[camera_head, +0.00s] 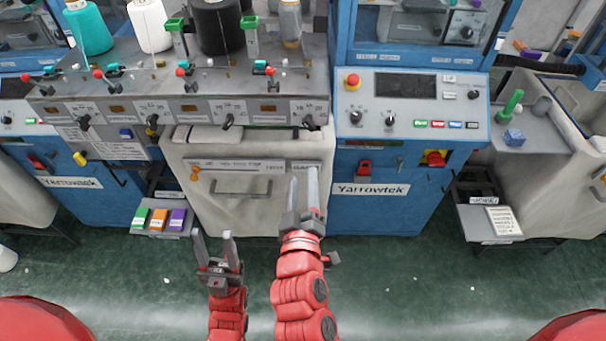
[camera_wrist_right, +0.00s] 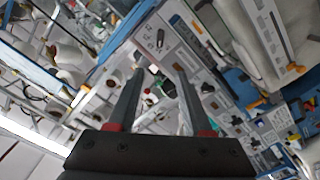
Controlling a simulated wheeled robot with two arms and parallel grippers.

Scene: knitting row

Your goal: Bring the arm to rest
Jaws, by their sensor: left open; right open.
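My left gripper (camera_head: 212,234) is low in the middle of the head view, left of centre. It is open with nothing between its fingers, and appears in front of the dark green floor and the cream machine's lower edge. My right gripper (camera_head: 303,175) reaches further forward, to its right. It is open and empty, its fingers pointing at the cream front panel (camera_head: 225,205) near the blue machine. I cannot tell how far its tips are from the panel. In the right wrist view, both fingers of the right gripper (camera_wrist_right: 158,75) are apart, with only tilted machinery behind them.
A blue machine (camera_head: 375,210) with a control panel (camera_head: 412,105) stands right of the cream one. Yarn cones, including a teal one (camera_head: 90,28), stand above the grey control bar (camera_head: 180,108). Small shelves jut out at the left (camera_head: 150,231) and right (camera_head: 475,222). Floor (camera_head: 400,280) is clear in front.

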